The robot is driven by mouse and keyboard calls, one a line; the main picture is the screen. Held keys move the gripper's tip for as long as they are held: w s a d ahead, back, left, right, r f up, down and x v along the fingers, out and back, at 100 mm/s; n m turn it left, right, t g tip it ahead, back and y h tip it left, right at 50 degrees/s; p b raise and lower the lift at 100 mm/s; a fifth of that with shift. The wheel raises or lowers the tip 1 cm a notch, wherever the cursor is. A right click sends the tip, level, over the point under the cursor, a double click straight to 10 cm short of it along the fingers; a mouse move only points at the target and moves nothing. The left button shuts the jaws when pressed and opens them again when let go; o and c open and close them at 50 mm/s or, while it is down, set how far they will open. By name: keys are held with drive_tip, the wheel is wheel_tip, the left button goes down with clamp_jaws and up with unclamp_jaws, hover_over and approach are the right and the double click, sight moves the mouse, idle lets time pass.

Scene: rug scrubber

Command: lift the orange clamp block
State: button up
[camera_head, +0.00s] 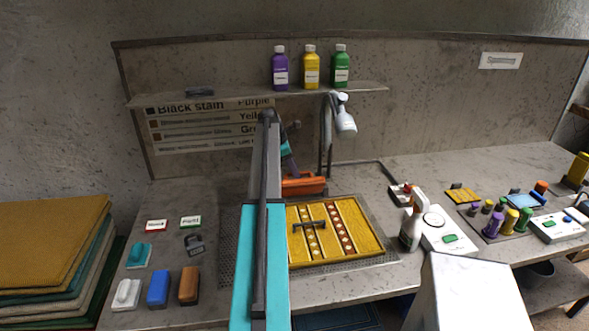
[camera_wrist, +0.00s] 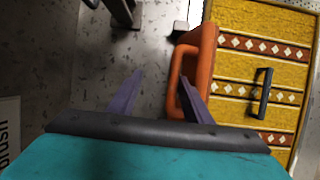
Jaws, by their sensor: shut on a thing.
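The orange clamp block (camera_head: 304,184) shows in the head view at the back edge of the yellow patterned rug (camera_head: 374,237), partly hidden by my arm. In the wrist view the clamp block (camera_wrist: 206,62) stands right of centre, with a loop-like handle facing my gripper (camera_wrist: 160,75). The right purple finger reaches into the loop. The handle's bar lies between the two fingers, close to the right one. My gripper is shut on the clamp block. I cannot tell whether the block is clear of the surface.
A dark handle (camera_head: 309,225) lies on the rug. Several bottles stand on the shelf (camera_head: 230,95) above. A spray bottle (camera_head: 411,224) and white devices stand to the right. Brushes lie at the left.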

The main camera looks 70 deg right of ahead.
drive_tip(key=shift+w+d+r, duration=0.1)
drive_tip(key=shift+w+d, duration=0.15)
drive_tip(key=shift+w, duration=0.15)
drive_tip(key=b+v, duration=0.3)
drive_tip(key=v, duration=1)
drive_tip(key=shift+s+a+r+b, duration=0.25)
drive_tip(key=shift+b, duration=0.1)
